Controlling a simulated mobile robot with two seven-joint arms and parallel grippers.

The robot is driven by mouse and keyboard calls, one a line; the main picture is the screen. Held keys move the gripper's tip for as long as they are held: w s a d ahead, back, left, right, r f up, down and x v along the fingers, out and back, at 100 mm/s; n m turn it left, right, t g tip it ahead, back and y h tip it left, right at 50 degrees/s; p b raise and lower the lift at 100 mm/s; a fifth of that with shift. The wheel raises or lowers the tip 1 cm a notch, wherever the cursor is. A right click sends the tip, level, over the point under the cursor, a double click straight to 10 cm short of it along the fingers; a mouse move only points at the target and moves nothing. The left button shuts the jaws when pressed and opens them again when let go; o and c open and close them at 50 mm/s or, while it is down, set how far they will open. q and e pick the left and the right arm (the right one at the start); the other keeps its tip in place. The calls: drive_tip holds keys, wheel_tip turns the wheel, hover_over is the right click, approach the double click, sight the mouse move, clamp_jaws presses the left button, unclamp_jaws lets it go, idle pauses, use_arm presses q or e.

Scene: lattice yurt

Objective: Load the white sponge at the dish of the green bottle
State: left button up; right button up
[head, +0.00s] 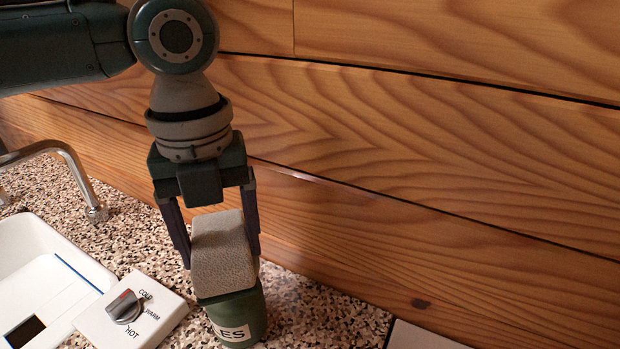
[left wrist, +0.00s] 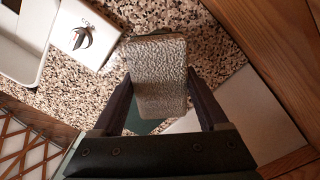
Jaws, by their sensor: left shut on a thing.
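My left gripper (head: 212,225) points down and is shut on the white sponge (head: 220,250), a pale grey-white rough block. The sponge also fills the space between the fingers in the left wrist view (left wrist: 157,75). Directly below it in the head view is the green bottle (head: 236,312), with a white label ending in "ES". The sponge's lower edge meets or overlaps the bottle's top; I cannot tell whether they touch. The dish of the bottle is hidden behind the sponge. A bit of green shows under the sponge in the left wrist view. My right gripper is not in view.
A white plate with a temperature knob (head: 124,308) sits left of the bottle. A white sink (head: 40,262) and a metal tap (head: 78,172) are at the left. The wooden wall (head: 420,150) rises close behind. Speckled counter (head: 310,312) is bare right of the bottle.

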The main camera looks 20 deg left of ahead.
sight(220, 237)
use_arm(q)
drive_tip(key=shift+f, duration=0.6)
idle(0.5)
drive_tip(key=shift+r, duration=0.1)
idle(0.5)
wheel_tip(220, 237, up, 7)
drive_tip(key=p, duration=0.7)
drive_tip(key=shift+p, duration=0.4)
idle(0.4)
